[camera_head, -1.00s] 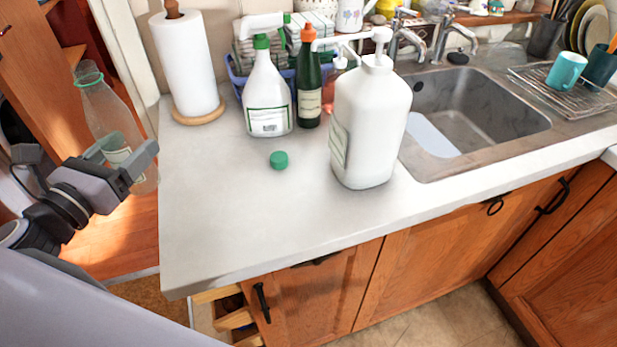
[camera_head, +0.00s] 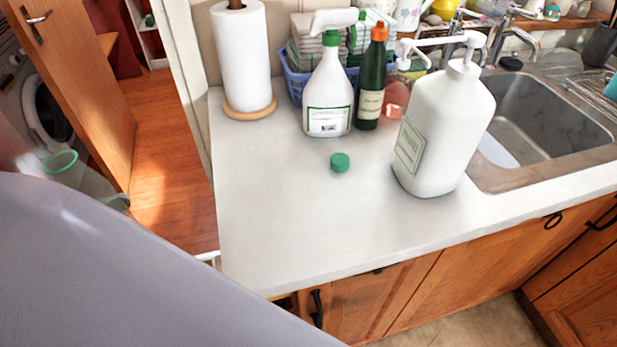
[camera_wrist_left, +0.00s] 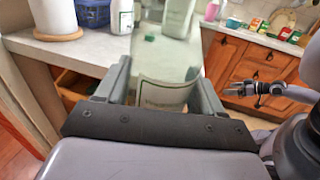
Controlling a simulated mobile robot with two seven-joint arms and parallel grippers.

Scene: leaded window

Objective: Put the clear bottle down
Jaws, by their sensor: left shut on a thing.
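The clear bottle (camera_wrist_left: 166,50) with a pale label fills the middle of the left wrist view. My left gripper (camera_wrist_left: 160,72) is shut on it, one finger on each side. In the head view the bottle's green-tinted rim (camera_head: 60,161) shows at the left, off the counter's left edge; my own grey arm hides most of the bottle and gripper. The white counter (camera_head: 275,225) lies to the right of it. A green cap (camera_head: 340,162) lies loose on the counter. A dark gripper (camera_wrist_left: 266,88) of my right arm shows small in the left wrist view; its opening is unclear.
A paper towel roll (camera_head: 241,55), a spray bottle (camera_head: 328,95), a dark green bottle (camera_head: 371,85) and a large white pump bottle (camera_head: 444,130) stand on the counter. The sink (camera_head: 540,115) is at the right. The counter's front left part is clear.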

